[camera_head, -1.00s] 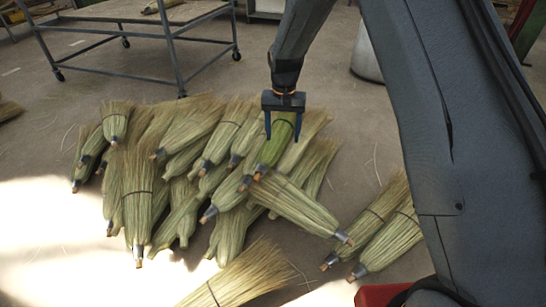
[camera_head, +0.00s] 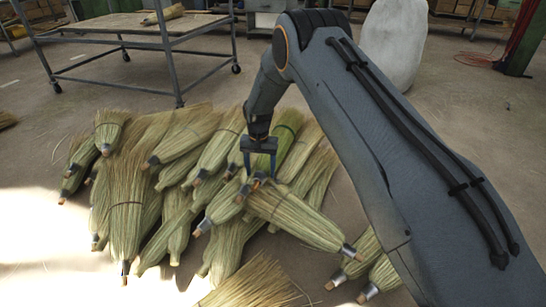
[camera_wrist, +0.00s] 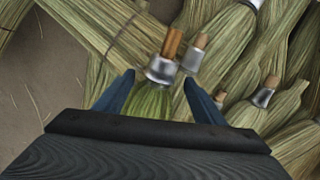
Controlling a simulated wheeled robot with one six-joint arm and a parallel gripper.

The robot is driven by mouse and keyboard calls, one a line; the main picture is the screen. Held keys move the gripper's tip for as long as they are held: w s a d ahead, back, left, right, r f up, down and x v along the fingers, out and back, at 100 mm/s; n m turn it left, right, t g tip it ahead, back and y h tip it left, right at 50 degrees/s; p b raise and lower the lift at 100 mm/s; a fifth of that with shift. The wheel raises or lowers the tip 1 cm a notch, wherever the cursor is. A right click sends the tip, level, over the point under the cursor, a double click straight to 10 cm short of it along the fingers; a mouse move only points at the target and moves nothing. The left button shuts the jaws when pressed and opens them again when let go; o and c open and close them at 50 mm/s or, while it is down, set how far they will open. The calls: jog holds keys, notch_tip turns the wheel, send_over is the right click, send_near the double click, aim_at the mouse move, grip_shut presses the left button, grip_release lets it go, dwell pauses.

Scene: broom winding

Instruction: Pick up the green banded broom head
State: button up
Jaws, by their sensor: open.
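The green banded broom head (camera_head: 285,143) lies in the pile, greener than the pale straw heads around it. In the head view my gripper hides part of it, and its lower end is behind the fingers. In the wrist view the green straw (camera_wrist: 152,101) and its metal collar with a wooden stub (camera_wrist: 165,62) show between the fingers. My gripper (camera_head: 259,174) is open, low over the collar end. The fingers (camera_wrist: 160,80) stand on either side of the green head; I cannot tell whether they touch it.
Several pale broom heads (camera_head: 126,210) lie heaped on the left. One (camera_head: 295,220) lies beside the fingers. A metal cart (camera_head: 170,60) stands behind the pile. A white sack-like object (camera_head: 392,45) stands at the back right. Bare floor lies between pile and cart.

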notch_tip(320, 180, down, 3)
jog(key=shift+f+b, duration=0.1)
jog(key=shift+b, duration=0.25)
jog(key=c, duration=1.4)
jog(key=shift+o, duration=0.2)
jog(key=shift+r, duration=0.2)
